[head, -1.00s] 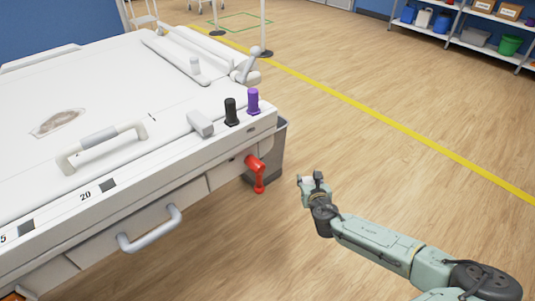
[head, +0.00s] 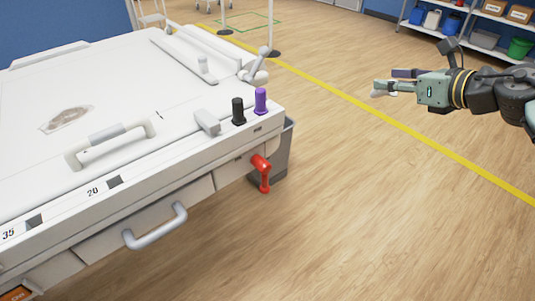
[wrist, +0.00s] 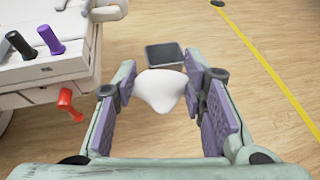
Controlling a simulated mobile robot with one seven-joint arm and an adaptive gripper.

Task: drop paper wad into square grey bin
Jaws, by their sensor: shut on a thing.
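The white paper wad (wrist: 160,90) is between the fingers of my gripper (wrist: 160,100) in the wrist view. In the head view a small pale part of the wad (head: 377,94) shows at the fingertips. My gripper (head: 388,84) is shut on it, raised at the upper right, over open floor. The grey bin (head: 287,155) stands on the floor behind the right end of the white table, which partly hides it. In the wrist view the square bin (wrist: 164,56) shows its open top beyond the wad, apart from it. The wad hides the bin's near part.
The white table (head: 170,150) fills the left, with a red handle (head: 262,172) and black (head: 238,111) and purple (head: 261,101) knobs near the bin. Shelves (head: 480,40) stand at the back right. The wooden floor between is clear, crossed by a yellow line (head: 400,128).

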